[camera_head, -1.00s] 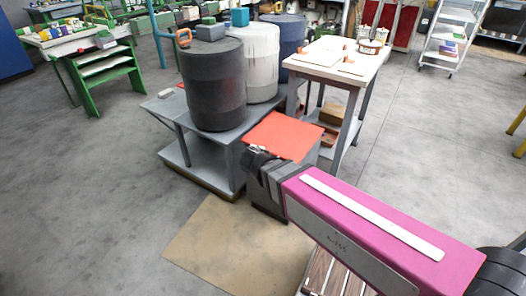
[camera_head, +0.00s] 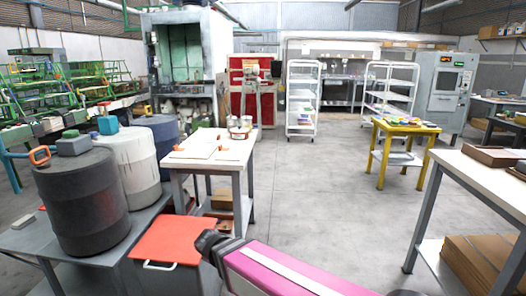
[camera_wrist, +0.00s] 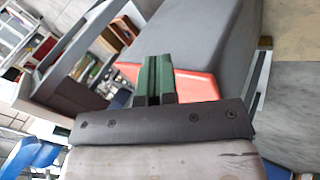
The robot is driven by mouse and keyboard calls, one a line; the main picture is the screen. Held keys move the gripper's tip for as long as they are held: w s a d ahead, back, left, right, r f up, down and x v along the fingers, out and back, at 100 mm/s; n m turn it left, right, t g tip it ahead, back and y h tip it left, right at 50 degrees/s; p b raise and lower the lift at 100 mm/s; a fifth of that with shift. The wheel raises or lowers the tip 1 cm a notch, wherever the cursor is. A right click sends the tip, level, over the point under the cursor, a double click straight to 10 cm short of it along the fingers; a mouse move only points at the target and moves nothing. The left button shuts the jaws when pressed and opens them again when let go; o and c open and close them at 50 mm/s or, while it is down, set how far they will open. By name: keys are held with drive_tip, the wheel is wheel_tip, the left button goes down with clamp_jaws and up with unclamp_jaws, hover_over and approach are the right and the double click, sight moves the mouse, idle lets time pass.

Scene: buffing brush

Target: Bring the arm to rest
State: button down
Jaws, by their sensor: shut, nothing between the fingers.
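My arm, pink with a white strip, enters the head view from the bottom edge right of centre. Its dark far end is beside the right edge of a red-topped grey box (camera_head: 165,243); whether it touches the box I cannot tell. My gripper's fingers cannot be made out in the head view. In the wrist view my gripper (camera_wrist: 156,78) shows two dark green fingers side by side, shut with nothing between them. A red surface (camera_wrist: 197,86) and a large grey body show behind the fingers.
A dark drum (camera_head: 82,205), a white drum (camera_head: 130,168) and a blue drum stand on a grey bench at left. A white-topped table (camera_head: 225,152) is behind my arm's end. A yellow table (camera_head: 402,140) and a workbench (camera_head: 490,178) are at right. Open floor lies between.

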drive_tip(key=d+f+m+g, duration=0.1)
drive_tip(key=d+m+g, duration=0.2)
drive_tip(key=d, duration=1.5)
drive_tip(key=w+d+f+m+g, duration=0.1)
drive_tip(key=d+f+m+g, duration=0.1)
drive_tip(key=d+m, duration=0.8)
drive_tip(key=d+g, duration=0.1)
drive_tip(key=d, duration=0.7)
drive_tip(key=shift+f+g, duration=0.2)
drive_tip(key=shift+g, duration=0.2)
drive_tip(key=shift+w, duration=0.1)
